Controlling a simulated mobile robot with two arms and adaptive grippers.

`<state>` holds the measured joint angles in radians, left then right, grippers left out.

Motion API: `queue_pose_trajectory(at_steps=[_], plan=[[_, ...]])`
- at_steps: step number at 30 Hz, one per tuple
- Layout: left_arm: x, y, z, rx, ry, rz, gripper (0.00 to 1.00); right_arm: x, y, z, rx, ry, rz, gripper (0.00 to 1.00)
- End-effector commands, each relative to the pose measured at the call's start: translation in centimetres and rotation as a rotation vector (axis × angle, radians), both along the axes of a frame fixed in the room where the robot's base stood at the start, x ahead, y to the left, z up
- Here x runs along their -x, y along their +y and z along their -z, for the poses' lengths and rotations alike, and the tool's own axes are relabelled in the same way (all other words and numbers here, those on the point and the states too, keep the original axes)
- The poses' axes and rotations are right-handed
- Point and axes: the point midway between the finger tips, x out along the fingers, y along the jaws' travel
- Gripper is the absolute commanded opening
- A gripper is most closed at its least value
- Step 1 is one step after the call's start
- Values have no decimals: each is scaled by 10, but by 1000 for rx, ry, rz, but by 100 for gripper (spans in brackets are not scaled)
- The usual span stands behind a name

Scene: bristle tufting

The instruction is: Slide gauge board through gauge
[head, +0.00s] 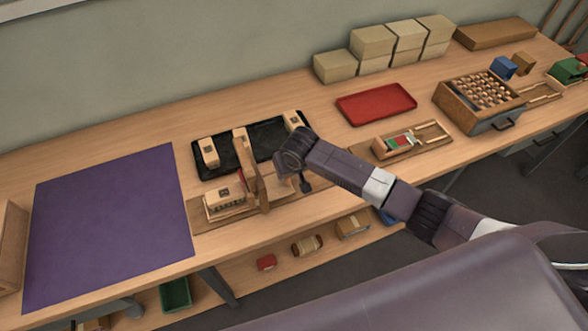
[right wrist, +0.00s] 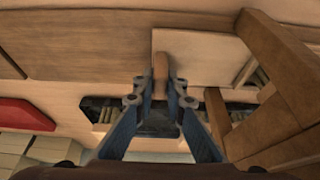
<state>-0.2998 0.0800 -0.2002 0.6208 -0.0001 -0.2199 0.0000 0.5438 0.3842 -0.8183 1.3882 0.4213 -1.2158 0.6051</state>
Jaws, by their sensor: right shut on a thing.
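The wooden gauge (head: 258,187) stands upright on a flat base on the bench, left of my right gripper (head: 297,178) in the head view. In the right wrist view my right gripper (right wrist: 160,92) is shut on a short wooden handle (right wrist: 160,70). The handle is at a pale flat board (right wrist: 195,58), which looks like the gauge board. Brown bars of a wooden frame (right wrist: 285,75), probably the gauge, stand close on the right there. My arm hides part of the board in the head view. My left gripper is out of view.
A black tray (head: 222,162) with several wooden blocks lies just behind the gauge. A purple mat (head: 110,225) covers the bench on the left.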

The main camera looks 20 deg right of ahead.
Motion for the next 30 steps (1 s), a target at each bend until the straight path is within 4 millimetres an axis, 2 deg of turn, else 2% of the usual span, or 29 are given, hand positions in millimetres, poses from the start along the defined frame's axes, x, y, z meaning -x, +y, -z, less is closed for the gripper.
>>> queue_pose_trajectory(at_steps=[10,11,15,16,25,30], plan=[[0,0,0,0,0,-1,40,0,2,0,-1,-2,-1,0],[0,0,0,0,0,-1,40,0,2,0,-1,-2,-1,12],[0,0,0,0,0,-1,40,0,1,0,-1,-2,-1,28],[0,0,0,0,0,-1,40,0,1,0,-1,-1,-1,29],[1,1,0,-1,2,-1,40,0,1,-2,0,-1,-1,29],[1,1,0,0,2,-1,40,6,1,-16,-1,-2,-3,29]])
